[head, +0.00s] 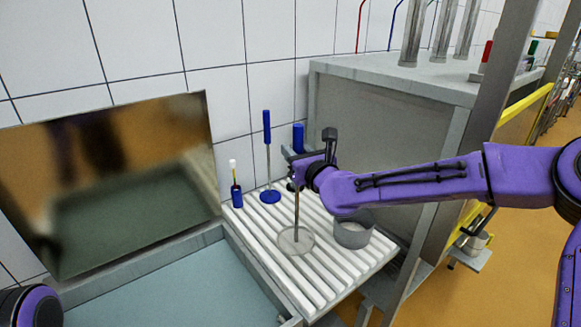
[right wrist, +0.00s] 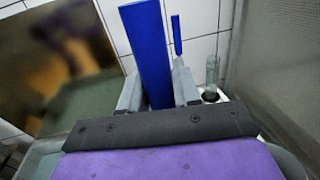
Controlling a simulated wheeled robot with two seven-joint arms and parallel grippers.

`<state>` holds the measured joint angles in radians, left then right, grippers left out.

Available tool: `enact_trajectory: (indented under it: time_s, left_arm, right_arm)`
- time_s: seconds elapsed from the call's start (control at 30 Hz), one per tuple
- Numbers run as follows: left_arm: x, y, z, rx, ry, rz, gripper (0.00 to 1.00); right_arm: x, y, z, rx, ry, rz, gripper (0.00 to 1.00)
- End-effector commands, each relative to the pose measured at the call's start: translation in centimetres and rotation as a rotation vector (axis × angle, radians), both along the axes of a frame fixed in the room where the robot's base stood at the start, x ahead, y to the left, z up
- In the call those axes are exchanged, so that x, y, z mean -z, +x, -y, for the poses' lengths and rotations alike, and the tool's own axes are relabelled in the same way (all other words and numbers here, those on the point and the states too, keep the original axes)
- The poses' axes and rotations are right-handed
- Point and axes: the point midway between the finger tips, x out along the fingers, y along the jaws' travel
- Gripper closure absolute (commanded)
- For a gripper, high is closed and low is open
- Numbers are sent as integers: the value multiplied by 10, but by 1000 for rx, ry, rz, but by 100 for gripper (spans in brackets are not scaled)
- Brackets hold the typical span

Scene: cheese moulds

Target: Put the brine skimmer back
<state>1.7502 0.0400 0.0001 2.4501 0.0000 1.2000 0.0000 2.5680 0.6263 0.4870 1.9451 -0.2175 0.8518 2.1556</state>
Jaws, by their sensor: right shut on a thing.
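The brine skimmer has a blue handle (head: 299,136), a thin rod and a flat round disc (head: 295,240). My right gripper (head: 303,160) is shut on the handle, which rises upright between the grey fingers in the right wrist view (right wrist: 148,50). The disc is over the front part of the white ribbed drainboard (head: 318,268); I cannot tell whether it touches. A small blue base (head: 291,186) shows partly behind my gripper. My left gripper is out of view.
Another blue-handled tool (head: 267,126) stands upright in a round blue base (head: 270,196). A blue holder (head: 237,198) with a slim tube is left of it. A grey cup (head: 352,235) stands right of the disc. A basin (head: 170,290) lies left; a steel cabinet (head: 385,130) rises right.

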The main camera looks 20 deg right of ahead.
Motion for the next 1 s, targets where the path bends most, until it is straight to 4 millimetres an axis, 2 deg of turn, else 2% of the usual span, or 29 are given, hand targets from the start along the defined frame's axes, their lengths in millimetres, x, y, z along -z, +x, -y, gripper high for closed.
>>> enact_trajectory:
  time_s: [0.2, 0.33, 0.53, 0.97, 1.0]
  left_arm:
    - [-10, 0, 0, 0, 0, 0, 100]
    - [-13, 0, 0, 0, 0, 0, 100]
    - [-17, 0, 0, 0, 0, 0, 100]
    - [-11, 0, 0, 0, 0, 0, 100]
    - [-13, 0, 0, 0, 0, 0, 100]
  right_arm:
    - [25, 24, -2, 2, -1, 3, 100]
    - [36, 32, -4, 1, -2, 2, 100]
    - [63, 32, -4, 1, -1, 2, 100]
    - [71, 32, -3, 1, 1, 5, 100]
    - [71, 31, -3, 1, -1, 2, 55]
